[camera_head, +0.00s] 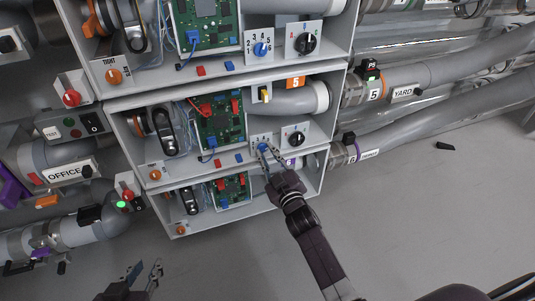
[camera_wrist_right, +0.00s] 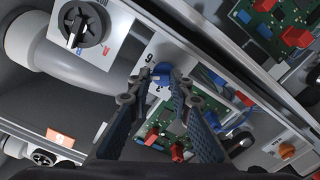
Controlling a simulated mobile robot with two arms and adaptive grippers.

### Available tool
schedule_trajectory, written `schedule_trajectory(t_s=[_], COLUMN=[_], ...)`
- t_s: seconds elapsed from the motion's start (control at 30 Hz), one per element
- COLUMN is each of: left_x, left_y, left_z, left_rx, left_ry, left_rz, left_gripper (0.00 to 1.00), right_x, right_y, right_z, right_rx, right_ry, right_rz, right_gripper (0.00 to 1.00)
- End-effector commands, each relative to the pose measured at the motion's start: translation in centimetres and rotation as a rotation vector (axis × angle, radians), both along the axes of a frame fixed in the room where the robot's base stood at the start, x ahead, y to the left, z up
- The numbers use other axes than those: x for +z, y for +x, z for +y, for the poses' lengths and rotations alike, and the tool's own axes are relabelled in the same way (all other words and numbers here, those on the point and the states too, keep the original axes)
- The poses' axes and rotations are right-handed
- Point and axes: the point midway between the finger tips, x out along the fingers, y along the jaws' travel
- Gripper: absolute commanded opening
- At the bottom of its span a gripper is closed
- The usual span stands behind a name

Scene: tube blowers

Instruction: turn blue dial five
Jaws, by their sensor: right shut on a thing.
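The blue dial (camera_head: 263,147) sits on a white numbered plate in the middle box, below the orange 5 label (camera_head: 295,83). My right gripper (camera_head: 266,154) reaches up from below, with its fingertips at this dial. In the right wrist view the blue dial (camera_wrist_right: 166,74) lies between the tips of my right gripper (camera_wrist_right: 160,90), which is shut on it. The fingers hide part of the dial and most of its numbers. My left gripper (camera_head: 143,275) is low at the left, apart from everything, with its fingers spread and empty.
A black dial (camera_head: 296,139) is on the plate just right of the blue one. Another blue dial (camera_head: 261,49) is in the box above. Green circuit boards (camera_head: 222,121) and box walls lie close by.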

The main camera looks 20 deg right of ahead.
Motion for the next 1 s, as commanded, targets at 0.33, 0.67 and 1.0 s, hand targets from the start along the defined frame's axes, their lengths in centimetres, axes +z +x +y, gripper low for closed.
schedule_trajectory(t_s=[0.33, 0.67, 1.0], left_x=[0.0, 0.0, 0.0], left_y=[0.0, 0.0, 0.0], left_z=[0.0, -0.1, 0.0], left_rx=[0.000, -0.002, -0.001], left_ry=[0.000, -0.001, -0.001], left_rz=[-0.001, 0.000, -0.001], left_gripper=[0.26, 0.26, 0.26], right_x=[0.0, -0.1, -0.2], right_y=[0.0, -1.2, -7.9], right_z=[0.0, 0.0, -0.3], right_rx=[0.001, 0.000, 0.000], right_ry=[0.001, 0.001, 0.001], right_rz=[0.001, 0.002, 0.004], right_gripper=[0.37, 0.37, 0.37])
